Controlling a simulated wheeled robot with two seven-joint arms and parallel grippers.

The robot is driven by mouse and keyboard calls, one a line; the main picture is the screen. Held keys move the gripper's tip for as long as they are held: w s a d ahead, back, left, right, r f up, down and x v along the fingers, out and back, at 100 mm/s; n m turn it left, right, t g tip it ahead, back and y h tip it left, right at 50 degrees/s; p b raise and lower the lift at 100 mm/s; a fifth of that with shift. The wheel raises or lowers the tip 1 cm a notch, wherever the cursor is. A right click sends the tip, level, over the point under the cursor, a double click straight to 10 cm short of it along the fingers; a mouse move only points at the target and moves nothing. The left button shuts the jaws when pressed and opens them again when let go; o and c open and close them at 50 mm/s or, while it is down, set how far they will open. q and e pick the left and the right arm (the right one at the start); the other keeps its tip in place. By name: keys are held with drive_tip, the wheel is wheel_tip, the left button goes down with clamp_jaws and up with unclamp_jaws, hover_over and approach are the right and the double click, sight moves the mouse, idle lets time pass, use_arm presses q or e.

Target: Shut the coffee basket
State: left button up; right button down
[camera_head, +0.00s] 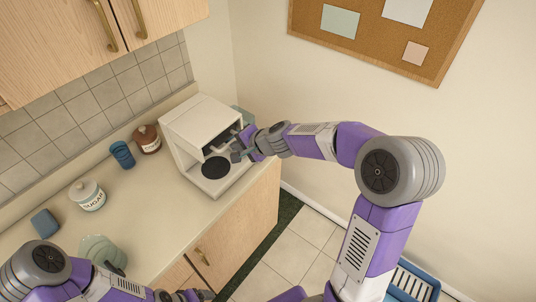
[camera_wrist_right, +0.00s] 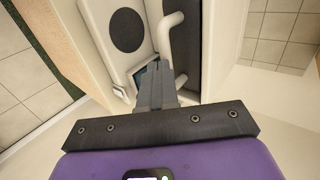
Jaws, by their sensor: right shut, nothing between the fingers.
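The white coffee machine (camera_head: 200,120) stands on the counter, with a round black plate (camera_head: 215,167) on its base. The dark basket area (camera_head: 221,140) is under its top, partly hidden by my right gripper. A pale curved handle (camera_wrist_right: 171,32) shows in the right wrist view, beside a dark panel. My right gripper (camera_head: 238,151) is at the machine's front right; in the wrist view its fingers (camera_wrist_right: 153,88) are shut and empty, close to the handle's lower end. I cannot tell whether they touch. My left gripper (camera_head: 188,296) is at the bottom edge, its fingers unclear.
A brown jar (camera_head: 147,140), a blue cup (camera_head: 122,155), a sugar jar (camera_head: 88,196) and a blue block (camera_head: 45,223) stand on the counter (camera_head: 150,205). A pale green object (camera_head: 101,251) is near my left arm. A blue crate (camera_head: 410,285) is on the floor.

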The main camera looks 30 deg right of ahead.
drive_tip(key=s+f+p+v, duration=0.1)
drive_tip(key=p+v, duration=0.1)
drive_tip(key=v, duration=1.1)
drive_tip(key=s+a+f+n+g+b, duration=0.1)
drive_tip(key=a+f+g+b, duration=0.1)
drive_tip(key=f, duration=0.8)
drive_tip(key=s+a+f+n+g+h+b, duration=0.1)
drive_tip(key=s+f+n+b, duration=0.1)
drive_tip(key=f, duration=0.8)
drive_tip(key=s+a+f+n+g+b, duration=0.1)
drive_tip(key=a+f+g+b, duration=0.1)
drive_tip(key=f, duration=0.8)
use_arm(q)
wheel_tip(320, 180, down, 8)
drive_tip(key=b, duration=0.4)
drive_tip(key=shift+s+d+f, duration=0.15)
drive_tip(key=shift+s+f, duration=0.1)
drive_tip(key=shift+s, duration=0.15)
use_arm(e)
drive_tip(key=s+a+f+n+g, duration=0.1)
drive_tip(key=s+a+f+n, duration=0.2)
drive_tip(key=s+f, duration=0.4)
drive_tip(key=s+a+f+n+g, duration=0.2)
drive_tip(key=s+a+f, duration=0.3)
drive_tip(key=f, duration=0.7)
drive_tip(key=s+n, duration=0.1)
drive_tip(key=s, duration=0.1)
drive_tip(key=shift+s+a+g+y, duration=0.2)
drive_tip(key=shift+s+g+y, duration=0.1)
drive_tip(key=shift+s+y, duration=0.1)
